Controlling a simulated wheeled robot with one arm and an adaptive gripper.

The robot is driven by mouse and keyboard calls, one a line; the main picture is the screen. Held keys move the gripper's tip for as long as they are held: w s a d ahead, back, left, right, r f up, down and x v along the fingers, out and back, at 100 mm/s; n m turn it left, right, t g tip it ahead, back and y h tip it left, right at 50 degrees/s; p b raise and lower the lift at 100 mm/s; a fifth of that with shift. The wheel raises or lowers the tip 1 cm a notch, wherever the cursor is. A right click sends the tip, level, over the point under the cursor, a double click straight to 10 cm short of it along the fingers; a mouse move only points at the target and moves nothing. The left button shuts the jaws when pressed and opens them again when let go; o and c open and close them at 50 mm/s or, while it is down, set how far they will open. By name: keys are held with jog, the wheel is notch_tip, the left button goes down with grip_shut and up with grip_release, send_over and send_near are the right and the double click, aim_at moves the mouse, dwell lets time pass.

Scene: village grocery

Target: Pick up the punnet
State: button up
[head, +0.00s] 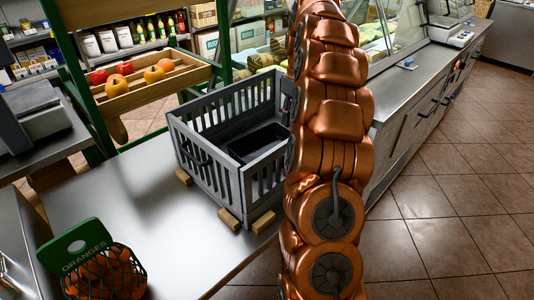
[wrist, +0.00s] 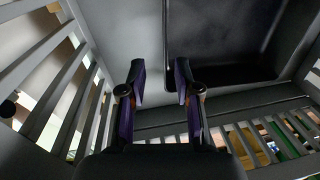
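The punnet is a dark, empty, rectangular tray (head: 257,145) inside a grey slatted crate (head: 208,168) on the metal counter. In the wrist view the punnet (wrist: 235,40) fills the upper right, with the crate's slats (wrist: 62,88) around it. My gripper (wrist: 160,78) is open, its two fingers apart with nothing held between them. The punnet's left edge lines up with the gap between the fingertips; I cannot tell how far below them it is. In the head view my copper arm hides the crate's right end, and the gripper does not show.
The crate rests on wooden blocks (head: 232,218). A net of oranges with a green label (head: 75,248) lies at the counter's front left. A wooden fruit shelf (head: 150,88) stands behind. A glass display counter (head: 400,35) is at the right. The counter between oranges and crate is clear.

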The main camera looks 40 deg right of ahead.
aim_at(288, 131)
jog(key=shift+s+a+f, duration=0.1)
jog(key=shift+a+f, duration=0.1)
jog(key=shift+f, duration=0.6)
jog(key=shift+w+a+f, duration=0.1)
jog(key=shift+a+f, duration=0.05)
jog(key=shift+f, duration=0.6)
jog(key=shift+s+a+f, duration=0.1)
jog(key=shift+a+f, duration=0.1)
jog(key=shift+f, duration=0.6)
jog(key=shift+c, duration=0.3)
grip_shut()
